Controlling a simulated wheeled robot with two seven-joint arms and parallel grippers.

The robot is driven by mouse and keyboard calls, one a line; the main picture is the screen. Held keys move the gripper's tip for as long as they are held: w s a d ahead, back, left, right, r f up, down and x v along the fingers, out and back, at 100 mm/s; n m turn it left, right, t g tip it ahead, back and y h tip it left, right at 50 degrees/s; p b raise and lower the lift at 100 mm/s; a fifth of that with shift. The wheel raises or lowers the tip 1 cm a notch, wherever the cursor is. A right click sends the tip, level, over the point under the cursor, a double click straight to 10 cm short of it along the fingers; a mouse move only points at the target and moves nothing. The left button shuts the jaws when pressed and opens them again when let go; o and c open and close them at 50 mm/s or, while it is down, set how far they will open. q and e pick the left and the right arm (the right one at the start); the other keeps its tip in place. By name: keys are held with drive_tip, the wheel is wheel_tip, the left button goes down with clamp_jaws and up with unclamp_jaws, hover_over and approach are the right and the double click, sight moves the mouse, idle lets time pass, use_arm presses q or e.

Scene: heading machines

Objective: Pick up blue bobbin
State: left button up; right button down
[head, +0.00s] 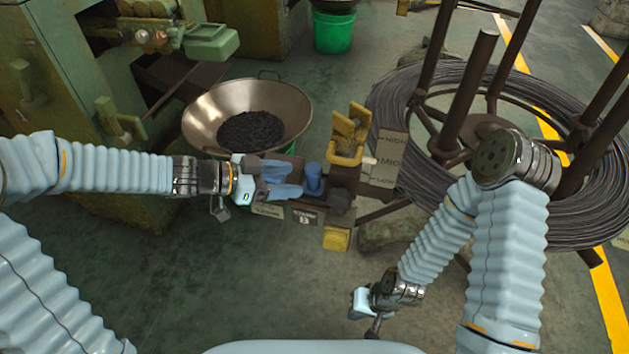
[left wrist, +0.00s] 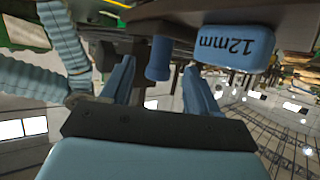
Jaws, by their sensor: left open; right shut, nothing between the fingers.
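The blue bobbin (head: 313,180) stands upright on the dark narrow stand in the middle of the head view. My left gripper (head: 300,181) is open just left of it, its blue fingers pointing at it. In the left wrist view the bobbin (left wrist: 159,58) appears between the two spread fingers (left wrist: 160,85), towards their tips, with a gap on each side. I cannot tell how deep it sits between them. My right gripper (head: 368,318) hangs low at the lower middle, shut and empty, away from the bobbin.
A yellow holder (head: 348,140) and a sign board (head: 388,158) stand right of the bobbin. A metal bowl of dark pieces (head: 205,107) is behind my left gripper. A large wire coil (head: 400,95) on a rod stand is at right. A blue "12mm" block (left wrist: 238,46) shows in the left wrist view.

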sight(306, 175)
use_arm(q)
drive_tip(key=b+x, duration=0.1)
drive_tip(key=x, duration=0.3)
drive_tip(key=shift+w+d+f, duration=0.1)
drive_tip(key=shift+w+d, duration=0.1)
drive_tip(key=shift+d, duration=0.1)
drive_tip(key=shift+w+d, duration=0.15)
drive_tip(key=shift+d, duration=0.15)
drive_tip(key=shift+c, duration=0.2)
clamp_jaws()
